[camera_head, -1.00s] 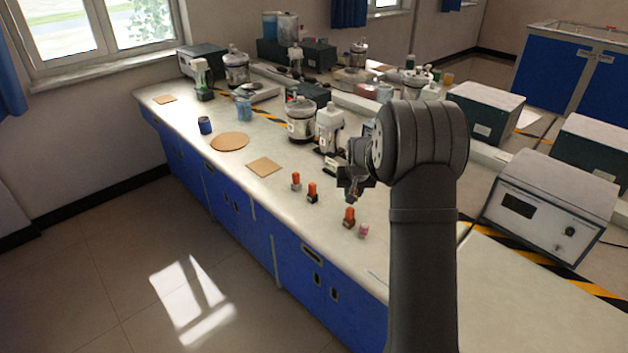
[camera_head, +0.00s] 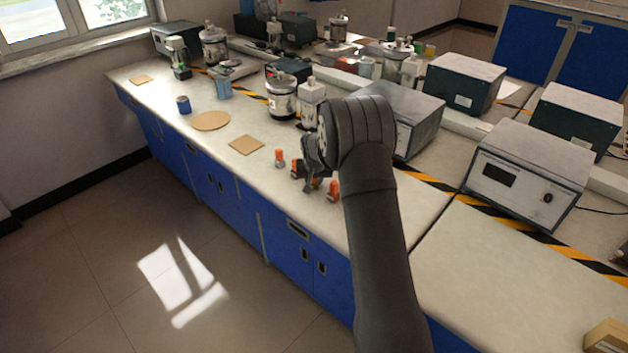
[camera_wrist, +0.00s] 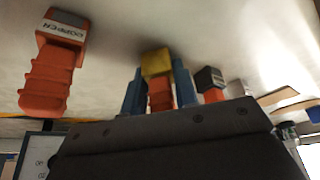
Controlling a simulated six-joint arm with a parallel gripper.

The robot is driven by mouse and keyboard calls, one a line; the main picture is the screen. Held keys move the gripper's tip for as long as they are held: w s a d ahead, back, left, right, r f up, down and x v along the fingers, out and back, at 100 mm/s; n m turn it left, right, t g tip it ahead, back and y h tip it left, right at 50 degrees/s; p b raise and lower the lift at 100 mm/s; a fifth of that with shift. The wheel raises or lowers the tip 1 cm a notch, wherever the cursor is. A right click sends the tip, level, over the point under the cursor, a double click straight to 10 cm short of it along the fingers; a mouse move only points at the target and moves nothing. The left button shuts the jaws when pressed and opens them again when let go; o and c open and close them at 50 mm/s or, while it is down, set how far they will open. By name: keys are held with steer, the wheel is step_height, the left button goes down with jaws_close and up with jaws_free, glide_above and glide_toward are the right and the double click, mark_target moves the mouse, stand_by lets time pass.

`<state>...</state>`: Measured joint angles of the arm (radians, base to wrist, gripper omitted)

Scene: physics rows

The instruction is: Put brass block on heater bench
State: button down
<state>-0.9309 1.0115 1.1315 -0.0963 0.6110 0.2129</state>
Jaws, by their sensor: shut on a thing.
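My gripper (camera_head: 314,182) is low over the near bench top, among the orange-handled blocks. In the wrist view its blue fingers (camera_wrist: 158,92) are shut on the brass block (camera_wrist: 156,63), a yellow block with an orange handle. In the head view my gripper and arm mostly hide it. I cannot tell whether it touches the bench top. The block marked COPPER (camera_wrist: 62,27) is at the left in the wrist view, apart from the fingers. A dark block (camera_wrist: 209,78) with an orange handle is close on the right. I cannot tell which thing is the heater bench.
Another orange-handled block (camera_head: 280,157) stands left of my gripper, and one (camera_head: 333,189) stands right. A square tan mat (camera_head: 246,145) and a round mat (camera_head: 211,121) lie farther left. Metal vessels (camera_head: 282,98) stand behind. A power unit (camera_head: 527,176) is at the right.

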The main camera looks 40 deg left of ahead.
steer(key=shift+f, duration=0.15)
steer(key=c, duration=1.1)
jaws_free()
steer(key=v, duration=1.2)
